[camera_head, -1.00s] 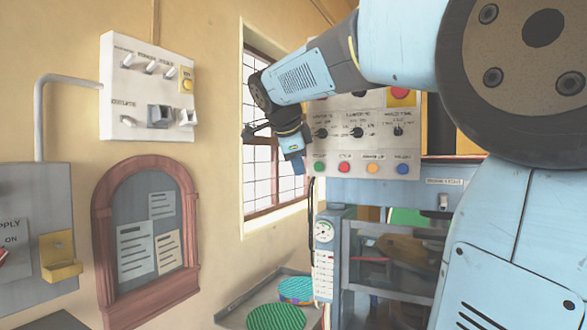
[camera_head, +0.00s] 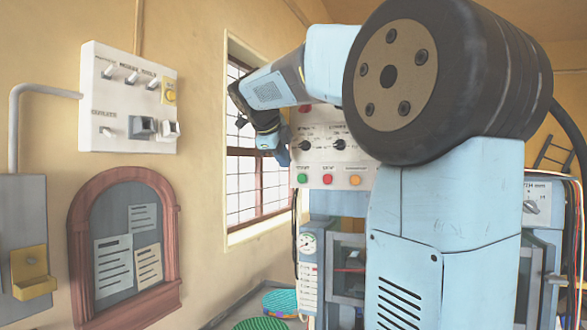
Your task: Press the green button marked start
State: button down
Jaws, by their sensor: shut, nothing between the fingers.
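The green button (camera_head: 302,180) is the leftmost in the bottom row of the pale control panel (camera_head: 316,160). The small lettering above it is too blurred to read. My gripper (camera_head: 283,158) is at the panel's left edge, a little above and left of the green button in the picture. It is small and partly turned away, and its fingers look shut with nothing held. I see no contact with the button, and the depth gap cannot be told. My arm hides the right part of the panel.
A red button (camera_head: 327,180) and an orange button (camera_head: 354,180) sit right of the green one. Black knobs (camera_head: 339,145) are above. A gauge (camera_head: 307,243) is below. A barred window (camera_head: 245,180) is behind my gripper. A switch box (camera_head: 130,98) hangs on the left wall.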

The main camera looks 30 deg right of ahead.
aim_at(299, 179)
jog(key=x, duration=0.3)
jog(key=r+x, duration=0.1)
jog(key=x, duration=0.3)
jog(key=d+x, duration=0.1)
jog(key=x, duration=0.3)
jog(key=shift+w+d+r, duration=0.15)
jog(key=shift+w, duration=0.3)
jog(key=shift+w+d, duration=0.3)
jog(key=shift+d, duration=0.1)
